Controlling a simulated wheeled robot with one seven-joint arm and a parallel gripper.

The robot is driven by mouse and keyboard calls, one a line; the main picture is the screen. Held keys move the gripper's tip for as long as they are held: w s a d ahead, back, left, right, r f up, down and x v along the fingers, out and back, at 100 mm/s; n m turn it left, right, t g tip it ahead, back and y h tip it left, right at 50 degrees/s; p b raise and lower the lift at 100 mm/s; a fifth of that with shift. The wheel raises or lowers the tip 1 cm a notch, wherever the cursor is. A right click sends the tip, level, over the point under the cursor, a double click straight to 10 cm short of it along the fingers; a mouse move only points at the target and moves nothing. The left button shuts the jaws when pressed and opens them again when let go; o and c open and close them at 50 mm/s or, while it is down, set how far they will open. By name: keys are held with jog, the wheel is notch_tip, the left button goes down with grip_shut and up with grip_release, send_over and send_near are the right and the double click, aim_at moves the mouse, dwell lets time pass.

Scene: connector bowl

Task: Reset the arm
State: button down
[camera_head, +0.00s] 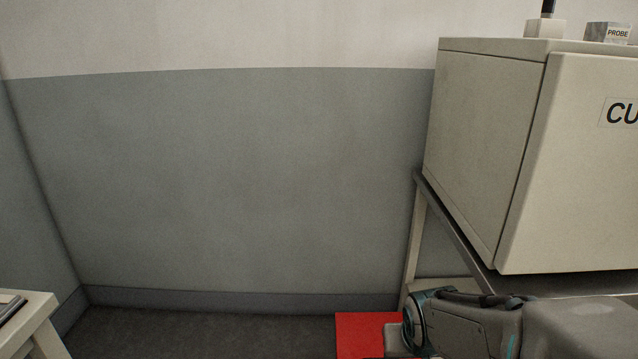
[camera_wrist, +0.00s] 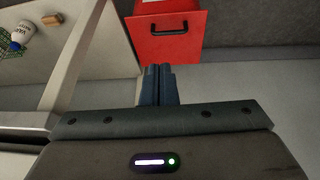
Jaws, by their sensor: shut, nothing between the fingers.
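My gripper (camera_wrist: 158,72) shows in the wrist view with its two dark fingers together, shut and empty. It points toward a red box (camera_wrist: 168,38) with a black handle. I cannot tell how far the fingertips are from the box. In the head view my arm (camera_head: 470,320) reaches in at the bottom right, in front of a red surface (camera_head: 365,330). The gripper's fingers cannot be made out there.
A large beige cabinet (camera_head: 485,130) marked "CU" stands on a metal-legged stand (camera_head: 440,210) at the right. A pale table corner (camera_head: 30,310) is at the lower left. In the wrist view, a white bottle (camera_wrist: 22,32) and a small brown object (camera_wrist: 52,19) lie at upper left.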

jog(key=s+r+g+p, duration=0.1)
jog(key=s+r+p, duration=0.3)
jog(key=r+p, duration=0.4)
jog(key=s+a+r+g+p, duration=0.1)
jog(key=s+r+p, duration=0.3)
jog(key=r+p, duration=0.4)
notch_tip(320, 180, up, 7)
jog(key=shift+s+a+r+y, duration=0.1)
jog(key=shift+s+a+y, duration=0.2)
jog(key=shift+y, duration=0.1)
